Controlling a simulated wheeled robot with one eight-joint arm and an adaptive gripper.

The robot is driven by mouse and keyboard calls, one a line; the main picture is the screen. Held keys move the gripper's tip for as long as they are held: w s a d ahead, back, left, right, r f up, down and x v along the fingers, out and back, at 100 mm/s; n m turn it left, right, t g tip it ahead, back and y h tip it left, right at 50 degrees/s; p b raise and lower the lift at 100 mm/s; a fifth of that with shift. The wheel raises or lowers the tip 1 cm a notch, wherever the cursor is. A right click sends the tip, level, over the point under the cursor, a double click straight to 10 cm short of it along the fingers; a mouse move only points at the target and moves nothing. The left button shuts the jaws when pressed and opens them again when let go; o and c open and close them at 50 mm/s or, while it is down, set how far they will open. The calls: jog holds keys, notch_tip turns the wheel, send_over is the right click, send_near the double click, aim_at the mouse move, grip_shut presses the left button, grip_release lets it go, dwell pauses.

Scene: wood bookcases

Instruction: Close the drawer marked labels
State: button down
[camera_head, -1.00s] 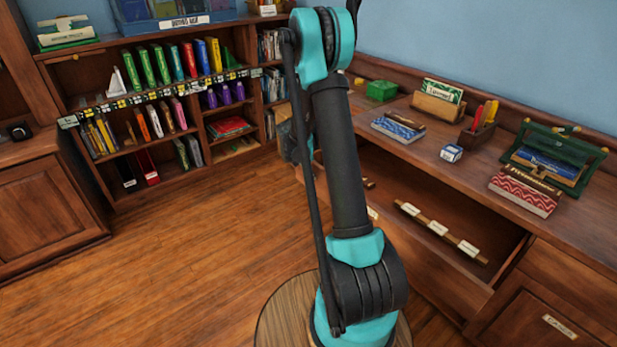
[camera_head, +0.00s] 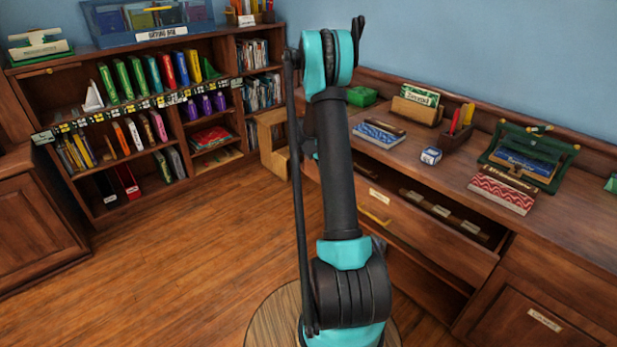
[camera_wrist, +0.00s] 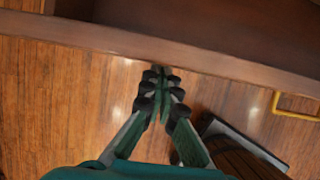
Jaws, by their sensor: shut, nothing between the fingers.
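A wooden drawer (camera_head: 440,247) under the counter on the right is partly open, and its front stands out from the cabinet. Its front bears a small pale label (camera_head: 380,196), too small to read, and a yellow handle (camera_head: 375,215). A bar with pale tags (camera_head: 441,211) lies inside. In the wrist view the drawer's front rim (camera_wrist: 225,67) crosses the top and the handle (camera_wrist: 297,110) is at right. My gripper (camera_wrist: 165,72) is shut and empty, its tips at the outer side of the front; contact cannot be told. My arm hides the gripper in the head view.
The counter above (camera_head: 575,225) holds books, a small blue-white box (camera_head: 431,156) and a green rack (camera_head: 528,158). A cabinet door (camera_head: 520,310) is at lower right. A bookcase (camera_head: 75,195) stands at left. The wood floor (camera_head: 210,225) between is clear.

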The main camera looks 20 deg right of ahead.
jog(key=w+d, duration=0.2)
jog(key=d, duration=0.3)
jog(key=w+d, duration=0.2)
jog(key=d, duration=0.3)
jog(key=w+d, duration=0.2)
jog(key=d, duration=0.2)
jog(key=shift+d, duration=0.4)
jog(key=shift+w+d+r, duration=0.1)
